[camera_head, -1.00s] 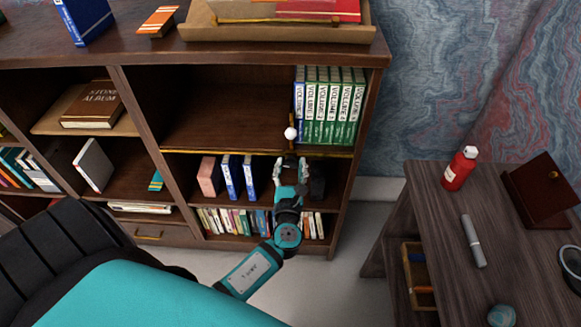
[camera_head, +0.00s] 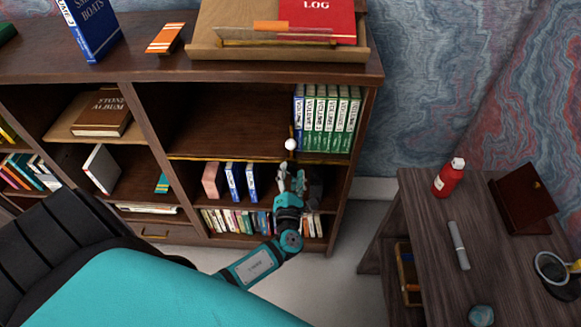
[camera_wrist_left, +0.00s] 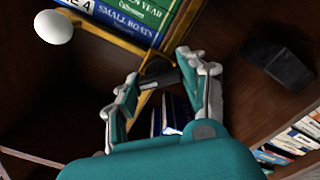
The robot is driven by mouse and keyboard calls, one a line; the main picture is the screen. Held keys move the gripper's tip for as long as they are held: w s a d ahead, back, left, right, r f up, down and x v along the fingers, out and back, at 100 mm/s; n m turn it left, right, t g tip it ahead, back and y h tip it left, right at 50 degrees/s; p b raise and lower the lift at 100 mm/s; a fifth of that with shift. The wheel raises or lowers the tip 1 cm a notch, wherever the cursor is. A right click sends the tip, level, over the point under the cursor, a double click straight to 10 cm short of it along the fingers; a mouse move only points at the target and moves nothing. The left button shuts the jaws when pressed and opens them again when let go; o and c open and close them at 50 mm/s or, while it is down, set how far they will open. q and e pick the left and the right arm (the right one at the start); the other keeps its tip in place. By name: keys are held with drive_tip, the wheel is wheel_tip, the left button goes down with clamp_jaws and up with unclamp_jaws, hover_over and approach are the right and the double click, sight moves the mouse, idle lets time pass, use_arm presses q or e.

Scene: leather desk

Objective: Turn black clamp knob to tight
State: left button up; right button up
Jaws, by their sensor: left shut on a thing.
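The black clamp knob (camera_wrist_left: 160,80) shows in the left wrist view as a small dark bar between the fingertips, beside a brass-coloured bracket. My left gripper (camera_wrist_left: 160,73) is shut on this knob, with one finger at each end. In the head view my left gripper (camera_head: 291,174) is at the bookcase, just below the brass-coloured shelf rail (camera_head: 230,158). The knob is too small and covered to make out there. A white ball (camera_head: 291,144) sits just above the gripper; it also shows in the left wrist view (camera_wrist_left: 54,27). My right gripper is out of view.
Green and white volumes (camera_head: 325,122) stand on the shelf above, right of the ball. Blue and white books (camera_head: 241,181) stand left of the gripper. A dark block (camera_wrist_left: 278,62) lies on the shelf close to it. A desk (camera_head: 415,225) stands at right; floor shows between.

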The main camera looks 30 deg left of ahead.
use_arm(q)
drive_tip(key=m+p, duration=0.3)
drive_tip(key=m, duration=0.1)
drive_tip(key=shift+r+m, duration=0.15)
drive_tip(key=shift+m, duration=0.15)
drive_tip(key=shift+m+p, duration=1.2)
drive_tip(key=shift+m, duration=0.6)
drive_tip(key=shift+f, duration=0.2)
drive_tip(key=o, duration=1.2)
drive_tip(key=shift+s+d, duration=0.1)
drive_tip(key=shift+s, duration=0.1)
drive_tip(key=v, duration=1.1)
drive_tip(key=shift+s+d, duration=0.1)
drive_tip(key=shift+s, duration=0.2)
